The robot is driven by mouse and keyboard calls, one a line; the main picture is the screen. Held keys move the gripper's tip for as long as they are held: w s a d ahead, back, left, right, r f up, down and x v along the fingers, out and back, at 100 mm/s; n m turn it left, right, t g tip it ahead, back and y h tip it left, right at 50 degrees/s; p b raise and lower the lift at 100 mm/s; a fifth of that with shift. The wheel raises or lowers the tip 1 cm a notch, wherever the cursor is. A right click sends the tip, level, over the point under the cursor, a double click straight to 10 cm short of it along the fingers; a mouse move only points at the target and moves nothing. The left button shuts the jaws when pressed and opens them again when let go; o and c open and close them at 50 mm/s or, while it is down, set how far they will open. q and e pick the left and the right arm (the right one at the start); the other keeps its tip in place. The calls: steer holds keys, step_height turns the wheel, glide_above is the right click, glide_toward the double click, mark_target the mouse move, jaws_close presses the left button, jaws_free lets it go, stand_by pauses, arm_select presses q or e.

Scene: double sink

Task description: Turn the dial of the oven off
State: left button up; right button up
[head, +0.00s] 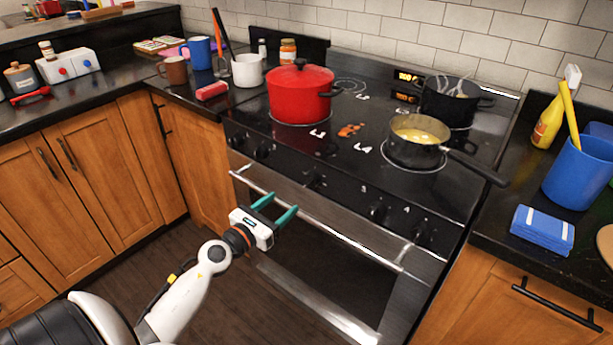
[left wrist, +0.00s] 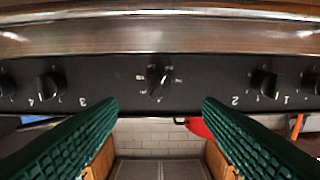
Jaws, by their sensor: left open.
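The oven dial (head: 314,178) is the middle black knob on the stove's front panel, with burner knobs on both sides. In the left wrist view the dial (left wrist: 158,82) sits centrally, with small white marks around it and its grip bar tilted slightly from vertical. My left gripper (head: 284,204) is in front of the oven, below and left of the dial in the head view. Its two green fingers (left wrist: 160,104) are spread apart and empty, with the dial beyond the gap and untouched. My right gripper is in neither view.
The long metal oven handle (head: 330,229) runs across the door below the knobs, close to my left gripper. A red pot (head: 300,95) and a saucepan (head: 416,142) with its handle over the front right edge stand on the stovetop. Burner knobs (head: 378,212) flank the dial.

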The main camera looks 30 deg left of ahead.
mark_target(307, 184)
arm_select(q)
steer(key=w, duration=0.7)
steer(key=w+d, duration=0.1)
steer(key=w, duration=0.3)
steer(key=shift+c, duration=0.3)
steer(key=c, duration=0.9)
